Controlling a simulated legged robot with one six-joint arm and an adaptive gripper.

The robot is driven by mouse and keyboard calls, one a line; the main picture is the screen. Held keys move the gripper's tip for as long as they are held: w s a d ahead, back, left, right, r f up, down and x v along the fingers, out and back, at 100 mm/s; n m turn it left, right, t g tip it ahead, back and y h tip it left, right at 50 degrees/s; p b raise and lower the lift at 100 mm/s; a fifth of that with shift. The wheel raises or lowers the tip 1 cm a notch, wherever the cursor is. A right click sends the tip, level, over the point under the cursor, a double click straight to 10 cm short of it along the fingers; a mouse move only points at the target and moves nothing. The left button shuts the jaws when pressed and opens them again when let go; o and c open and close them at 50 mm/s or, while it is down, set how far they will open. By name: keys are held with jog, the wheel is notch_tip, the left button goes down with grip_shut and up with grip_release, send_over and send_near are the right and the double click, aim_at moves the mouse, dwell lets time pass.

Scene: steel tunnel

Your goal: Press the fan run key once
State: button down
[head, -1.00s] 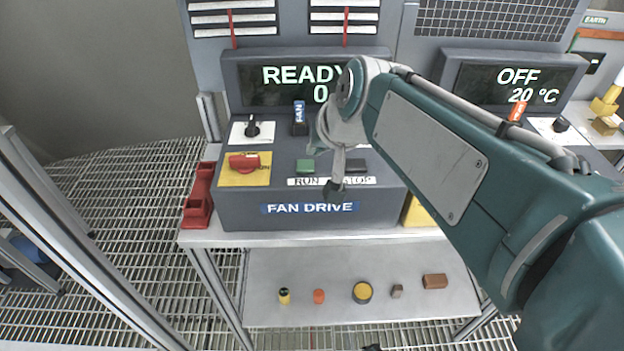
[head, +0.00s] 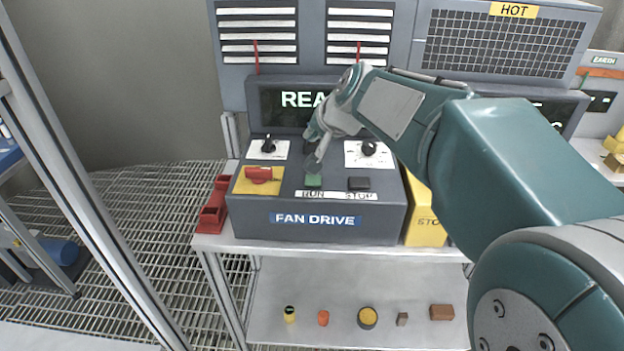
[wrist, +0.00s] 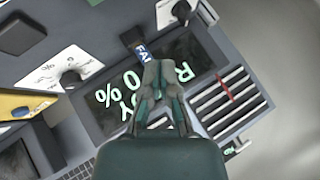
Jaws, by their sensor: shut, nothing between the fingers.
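The fan drive console (head: 375,222) stands on a metal bench. Its green run key (head: 313,181) sits above the "RUN" label, and the dark stop key (head: 358,184) is to its right. My gripper (head: 314,163) is shut and empty, with its tip just above the green key in the head picture. I cannot tell its height over the panel. In the wrist view my shut fingers (wrist: 163,68) lie across the display (wrist: 140,88), which shows upside down "READY" and "0%". The green key is not visible in the wrist view.
A red-handled switch (head: 259,174) on a yellow plate is left of the keys. A black knob (head: 268,145) and another knob (head: 369,148) sit behind. A yellow box (head: 425,215) stands at the console's right. Several small objects lie on the lower shelf (head: 280,290).

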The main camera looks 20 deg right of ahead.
aim_at(309, 176)
jog(key=shift+d+f, duration=0.1)
jog(key=shift+f, duration=4.15)
jog(key=shift+s+f, duration=0.1)
jog(key=shift+f, duration=0.2)
jog(key=shift+f, duration=0.5)
jog(key=shift+r, duration=0.9)
jog(key=shift+r, duration=2.55)
